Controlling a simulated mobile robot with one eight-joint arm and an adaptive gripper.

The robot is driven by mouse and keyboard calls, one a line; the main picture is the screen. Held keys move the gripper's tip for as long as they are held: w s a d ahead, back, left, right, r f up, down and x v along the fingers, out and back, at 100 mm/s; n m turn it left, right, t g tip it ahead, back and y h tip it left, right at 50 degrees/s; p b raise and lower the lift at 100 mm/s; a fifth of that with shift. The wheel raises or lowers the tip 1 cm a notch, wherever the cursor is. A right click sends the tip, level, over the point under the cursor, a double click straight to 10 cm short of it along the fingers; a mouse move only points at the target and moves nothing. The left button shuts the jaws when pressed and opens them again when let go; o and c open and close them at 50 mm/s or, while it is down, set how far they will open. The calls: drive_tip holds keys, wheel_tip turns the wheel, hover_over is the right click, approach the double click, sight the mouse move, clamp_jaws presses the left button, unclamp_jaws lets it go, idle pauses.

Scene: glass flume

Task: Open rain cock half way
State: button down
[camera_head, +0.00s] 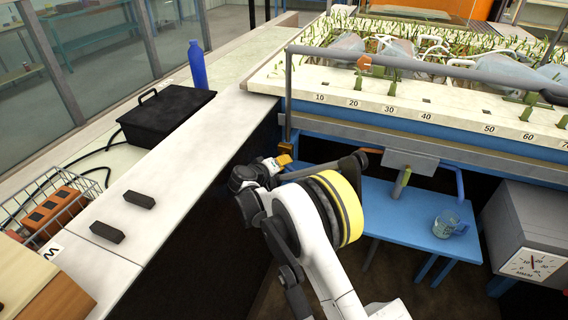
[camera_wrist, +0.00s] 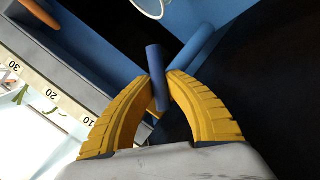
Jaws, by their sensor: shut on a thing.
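My gripper (camera_wrist: 161,92) has its two yellow fingers closed on a short dark-blue cylindrical handle (camera_wrist: 154,62) in the wrist view. This seems to be the handle of the rain cock. A lighter blue pipe or bar (camera_wrist: 200,48) runs from behind it to the upper right. In the head view my gripper (camera_head: 284,160) is below the left front corner of the planted flume, and the handle is not clear there. I cannot tell how far the cock is turned.
The planted flume bed (camera_head: 430,95) has a numbered scale along its front edge. Below it stands a blue table (camera_head: 385,215) with a glass jug (camera_head: 446,226). A grey box with a dial (camera_head: 530,264) stands right. A white counter (camera_head: 165,190) lies left with a black case (camera_head: 165,112) and blue bottle (camera_head: 197,65).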

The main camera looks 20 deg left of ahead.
drive_tip(key=c, duration=1.4)
unclamp_jaws()
drive_tip(key=shift+o, duration=0.2)
drive_tip(key=v, duration=0.7)
drive_tip(key=shift+s, duration=0.25)
drive_tip(key=shift+r, duration=0.2)
